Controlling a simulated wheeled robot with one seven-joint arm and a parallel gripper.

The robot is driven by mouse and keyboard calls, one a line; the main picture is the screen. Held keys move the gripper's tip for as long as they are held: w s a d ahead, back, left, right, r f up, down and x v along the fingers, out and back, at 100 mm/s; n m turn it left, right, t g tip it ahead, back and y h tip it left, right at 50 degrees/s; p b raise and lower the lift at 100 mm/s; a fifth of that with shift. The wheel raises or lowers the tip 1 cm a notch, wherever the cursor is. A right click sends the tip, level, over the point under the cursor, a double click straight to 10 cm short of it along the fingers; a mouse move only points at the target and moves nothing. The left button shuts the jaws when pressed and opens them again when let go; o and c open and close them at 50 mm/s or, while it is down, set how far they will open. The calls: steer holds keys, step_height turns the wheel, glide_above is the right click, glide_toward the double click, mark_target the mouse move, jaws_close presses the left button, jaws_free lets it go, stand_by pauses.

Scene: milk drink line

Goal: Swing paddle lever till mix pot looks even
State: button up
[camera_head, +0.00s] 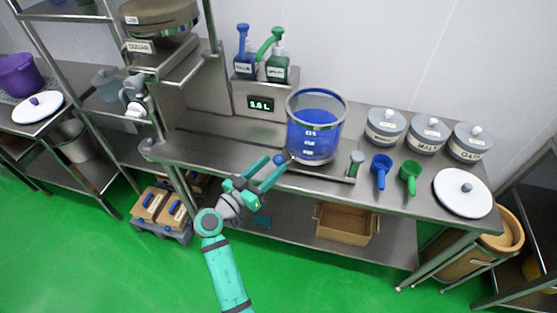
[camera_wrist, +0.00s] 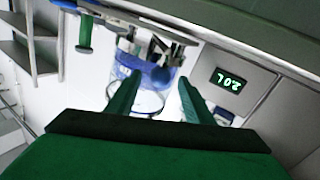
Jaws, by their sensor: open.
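The mix pot (camera_head: 316,125) is a clear cylinder with blue contents on the steel bench; it also shows in the wrist view (camera_wrist: 150,100). The head view shows blue through the wall and top, too coarse to judge fine streaks. The fingers also show in the wrist view (camera_wrist: 158,96).
A lit display (camera_head: 260,104) reads 2.0 L in the wrist view. A grey-green knob (camera_head: 356,160) stands right of the pot. Blue (camera_head: 380,170) and green (camera_head: 410,175) scoops, lidded grey tubs (camera_head: 428,135) and a white lid (camera_head: 463,193) lie further right.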

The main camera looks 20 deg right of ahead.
mark_target(278, 161)
steer(key=shift+x, duration=1.95)
steer(key=shift+c, duration=0.2)
jaws_close()
steer(key=shift+a, duration=0.1)
